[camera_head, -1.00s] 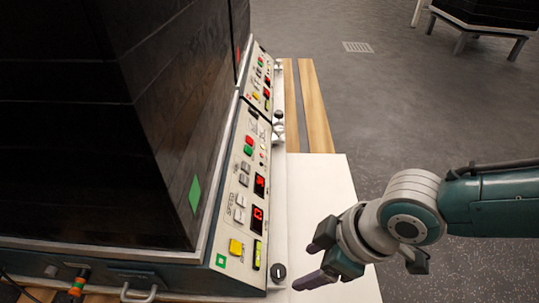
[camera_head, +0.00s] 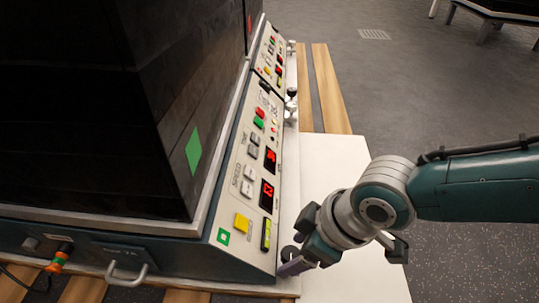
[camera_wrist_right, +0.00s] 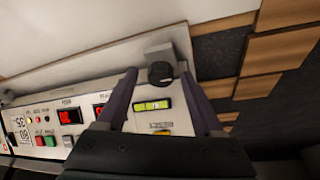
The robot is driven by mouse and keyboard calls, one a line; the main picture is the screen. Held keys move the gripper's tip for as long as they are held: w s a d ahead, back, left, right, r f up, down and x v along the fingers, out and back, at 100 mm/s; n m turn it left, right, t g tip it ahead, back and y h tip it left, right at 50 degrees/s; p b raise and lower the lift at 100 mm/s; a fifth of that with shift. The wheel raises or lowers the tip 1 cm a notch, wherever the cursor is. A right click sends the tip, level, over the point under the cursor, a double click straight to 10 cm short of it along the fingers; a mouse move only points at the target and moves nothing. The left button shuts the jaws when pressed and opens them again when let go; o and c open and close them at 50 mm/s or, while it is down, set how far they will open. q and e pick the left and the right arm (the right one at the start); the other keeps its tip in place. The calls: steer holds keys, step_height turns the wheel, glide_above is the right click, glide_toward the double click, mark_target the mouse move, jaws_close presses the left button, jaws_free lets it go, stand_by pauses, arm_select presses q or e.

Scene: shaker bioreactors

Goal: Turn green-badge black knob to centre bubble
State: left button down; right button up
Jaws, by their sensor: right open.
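The black knob (camera_head: 289,252) sits at the near lower corner of the control panel, partly behind a finger in the head view. It also shows in the right wrist view (camera_wrist_right: 160,73), on a grey block. The yellow-green bubble vial (camera_head: 266,235) lies beside the knob and shows in the wrist view (camera_wrist_right: 151,104); the bubble's exact place is too small to tell. My right gripper (camera_head: 299,241) is open, its fingertips (camera_wrist_right: 160,75) on either side of the knob; contact cannot be told. My left gripper is out of view.
The panel holds a yellow button (camera_head: 241,223), red displays (camera_head: 267,195) and several other buttons. A tall dark housing with a green patch (camera_head: 193,151) stands left. Another black knob (camera_head: 292,92) is farther along the edge. A white surface (camera_head: 345,265) lies right of the panel.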

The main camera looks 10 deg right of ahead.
jaws_close()
stand_by(0.3)
steer(key=shift+s+r+m+p, duration=0.2)
steer(key=shift+m+p, duration=0.3)
steer(key=shift+p, duration=0.35)
steer(key=shift+w+a+f+m+h, duration=0.1)
steer(key=shift+a+f+m+h, duration=0.1)
steer(key=shift+m+h, duration=0.1)
steer(key=shift+d+t, duration=0.1)
steer(key=shift+t, duration=0.2)
jaws_free()
